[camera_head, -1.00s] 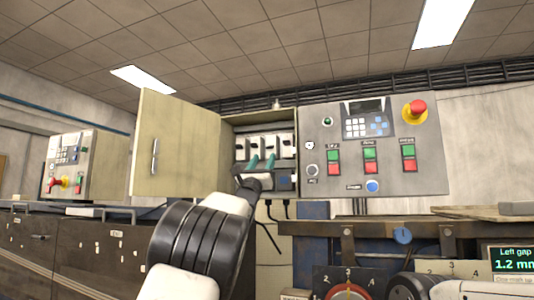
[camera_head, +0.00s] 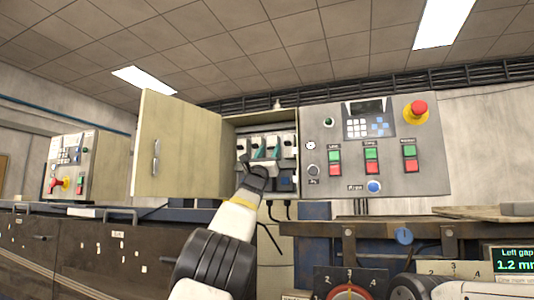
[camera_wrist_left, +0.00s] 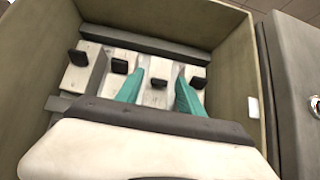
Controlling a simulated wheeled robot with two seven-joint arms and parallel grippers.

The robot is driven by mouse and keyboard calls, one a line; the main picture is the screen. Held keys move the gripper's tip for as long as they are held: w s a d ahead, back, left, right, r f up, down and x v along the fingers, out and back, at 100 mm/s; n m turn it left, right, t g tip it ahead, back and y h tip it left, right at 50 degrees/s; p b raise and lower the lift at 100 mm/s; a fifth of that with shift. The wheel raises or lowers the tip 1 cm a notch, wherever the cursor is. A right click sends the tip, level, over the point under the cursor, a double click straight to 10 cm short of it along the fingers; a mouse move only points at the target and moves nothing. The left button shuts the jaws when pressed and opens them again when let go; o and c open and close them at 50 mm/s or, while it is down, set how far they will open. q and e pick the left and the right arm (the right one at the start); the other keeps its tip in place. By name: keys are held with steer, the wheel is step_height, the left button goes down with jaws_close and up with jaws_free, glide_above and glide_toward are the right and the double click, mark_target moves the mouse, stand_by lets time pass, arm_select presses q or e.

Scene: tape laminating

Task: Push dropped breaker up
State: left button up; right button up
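An open beige cabinet (camera_head: 180,145) in the head view holds a row of several white breakers with dark levers. In the left wrist view, the third breaker lever (camera_wrist_left: 158,83) from the left sits lower than the line of the others. My left gripper (camera_head: 265,153) reaches into the cabinet, its teal fingers apart. In the wrist view the open fingers (camera_wrist_left: 160,97) stand on either side of the third lever, with nothing gripped. I cannot tell whether they touch the breakers. The gripper body hides the lower part of the cabinet. My right gripper is out of view.
A grey control panel (camera_head: 375,165) with buttons and a red emergency stop (camera_head: 416,110) adjoins the cabinet on the right. The opened door stands on the left.

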arm_select(q)
jaws_close()
steer(key=shift+s+r+g, duration=0.15)
steer(key=shift+r+g, duration=0.15)
steer(key=shift+g, duration=0.1)
steer(key=shift+r+g+y, duration=0.15)
steer(key=shift+g+y, duration=0.35)
steer(key=shift+g, duration=0.3)
steer(key=shift+o, duration=0.4)
jaws_free()
steer(key=shift+y, duration=0.3)
steer(key=shift+a, duration=0.1)
steer(key=v, duration=0.7)
steer(key=shift+s+f, duration=0.2)
steer(key=shift+s, duration=0.1)
steer(key=shift+a, duration=0.15)
